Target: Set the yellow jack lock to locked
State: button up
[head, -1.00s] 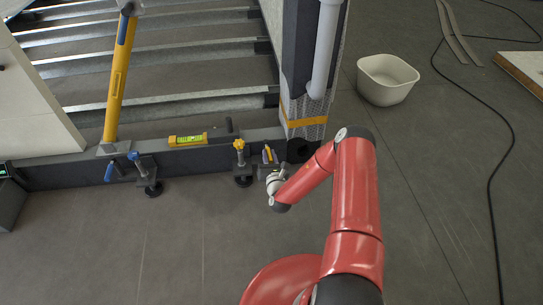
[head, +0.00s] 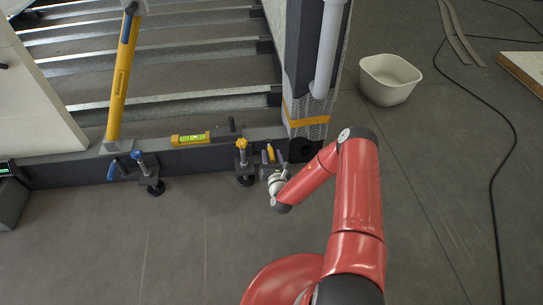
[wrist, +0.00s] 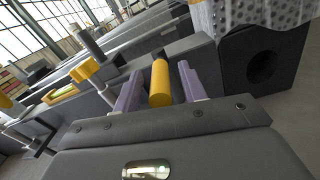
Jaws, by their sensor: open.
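The yellow jack lock handle (wrist: 160,83) is a short yellow cylinder in the wrist view, standing out from the dark beam. It also shows in the head view (head: 270,152), small and partly hidden. My gripper (wrist: 161,82) is open, with one purple finger on each side of the handle. The jack with a yellow star knob (head: 241,144) stands just left of my gripper in the head view. Its knob also shows at left in the wrist view (wrist: 88,70).
A blue-handled jack (head: 146,172) is clamped farther left on the dark beam (head: 205,158). A yellow level (head: 190,138) lies on the beam. A wrapped post (head: 307,117) rises close to the right of my gripper. The floor in front is clear.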

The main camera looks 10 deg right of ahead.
jog(key=s, duration=0.7)
jog(key=shift+s+a+p, duration=0.25)
jog(key=shift+p, duration=0.2)
jog(key=shift+s, duration=0.1)
